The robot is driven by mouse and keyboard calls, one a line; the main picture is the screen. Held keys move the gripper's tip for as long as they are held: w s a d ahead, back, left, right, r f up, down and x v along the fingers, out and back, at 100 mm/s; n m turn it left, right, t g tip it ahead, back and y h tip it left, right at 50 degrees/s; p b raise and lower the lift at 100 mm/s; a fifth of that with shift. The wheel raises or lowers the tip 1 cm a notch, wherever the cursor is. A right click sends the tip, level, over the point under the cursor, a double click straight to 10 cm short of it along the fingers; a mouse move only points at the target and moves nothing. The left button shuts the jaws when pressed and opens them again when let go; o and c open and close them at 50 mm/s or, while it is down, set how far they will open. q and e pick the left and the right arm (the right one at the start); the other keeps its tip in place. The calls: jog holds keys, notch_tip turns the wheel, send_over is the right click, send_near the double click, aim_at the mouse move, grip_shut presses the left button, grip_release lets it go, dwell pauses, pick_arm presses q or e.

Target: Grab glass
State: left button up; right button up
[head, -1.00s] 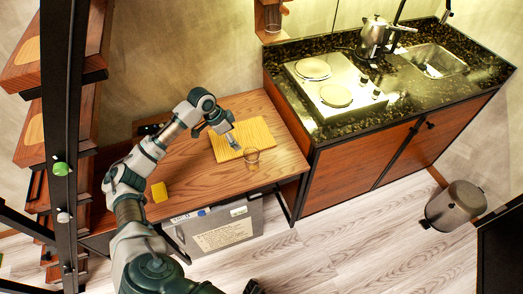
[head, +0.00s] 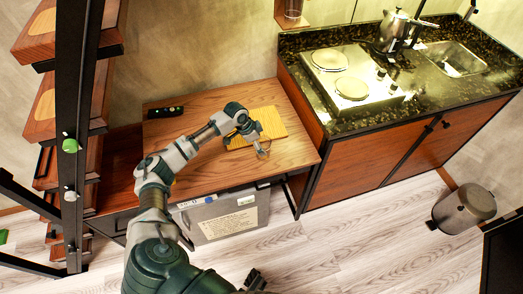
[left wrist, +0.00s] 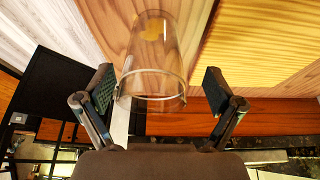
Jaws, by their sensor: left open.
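A clear drinking glass (head: 263,152) stands on the wooden table (head: 215,165), near the front edge of a yellow wooden board (head: 270,122). In the head view my left gripper (head: 256,139) is at the glass and partly covers it. In the left wrist view the glass (left wrist: 155,50) shows large, with its rim between the two spread fingers of the left gripper (left wrist: 159,88). The fingers are open, with a gap on each side of the glass. A small dark part at the bottom edge of the head view may be my right gripper (head: 255,281); its jaws are unclear.
A black handheld object (head: 165,112) lies at the table's back left. A grey box (head: 225,218) stands under the table. A counter with a two-plate hob (head: 345,75) and a kettle (head: 395,30) is at right. A bin (head: 465,208) stands on open floor.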

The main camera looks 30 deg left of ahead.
pick_arm(q)
jog(key=shift+w+d+f, duration=0.2)
jog(key=shift+w+f, duration=0.05)
jog(key=shift+f, duration=0.4)
jog(key=shift+w+d+f, duration=0.1)
jog(key=shift+d, duration=0.1)
jog(key=shift+d+r, duration=0.25)
jog(key=shift+d, duration=0.4)
jog(key=shift+c, duration=0.9)
jog(key=c, duration=0.8)
jog(key=shift+a, duration=0.25)
jog(key=c, duration=0.4)
jog(key=shift+s+a+f, duration=0.2)
jog(key=shift+a, duration=0.15)
jog(key=shift+c, duration=0.2)
jog(key=shift+d+r, duration=0.1)
